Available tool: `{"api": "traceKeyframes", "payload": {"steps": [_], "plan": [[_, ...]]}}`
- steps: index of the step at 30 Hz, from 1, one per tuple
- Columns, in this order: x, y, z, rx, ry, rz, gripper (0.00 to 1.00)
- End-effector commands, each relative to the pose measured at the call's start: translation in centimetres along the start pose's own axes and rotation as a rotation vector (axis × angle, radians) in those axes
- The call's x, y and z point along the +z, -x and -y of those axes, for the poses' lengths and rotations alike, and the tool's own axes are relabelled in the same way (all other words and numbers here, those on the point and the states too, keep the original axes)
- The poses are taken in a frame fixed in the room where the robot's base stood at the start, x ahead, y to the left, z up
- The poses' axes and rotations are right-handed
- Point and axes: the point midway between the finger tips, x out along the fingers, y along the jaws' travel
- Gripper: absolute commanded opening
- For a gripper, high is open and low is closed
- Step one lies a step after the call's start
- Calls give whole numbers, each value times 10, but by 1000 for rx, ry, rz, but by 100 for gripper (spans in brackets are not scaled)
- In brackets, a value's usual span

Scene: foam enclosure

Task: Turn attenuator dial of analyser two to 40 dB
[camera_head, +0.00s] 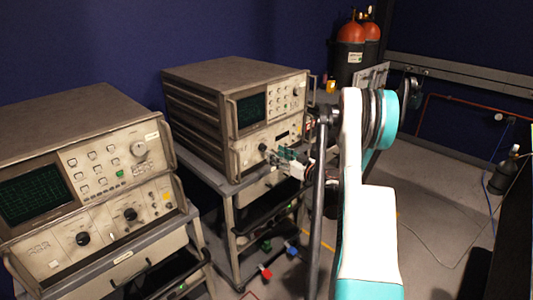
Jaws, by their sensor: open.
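Two beige rack analysers stand on carts. Labels and dial settings are too small to read. My gripper (280,155) is open in front of the farther analyser's lower panel, close to that dial. I cannot tell whether it touches the panel. It and my arm hide the panel's right part.
The carts (228,205) have lower shelves, with red and blue items (265,271) low down near the farther cart. Orange-topped cylinders (350,45) stand behind. A rail (450,70) runs along the right wall. Open grey floor with loose cables (430,250) lies right of my arm.

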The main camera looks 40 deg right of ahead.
Motion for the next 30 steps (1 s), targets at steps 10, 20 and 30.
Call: {"api": "traceKeyframes", "payload": {"steps": [10, 20, 30], "plan": [[1, -55, 1, -2, -1, 0, 48], [0, -65, 0, 0, -1, 0, 48], [0, -65, 0, 0, -1, 0, 3]]}}
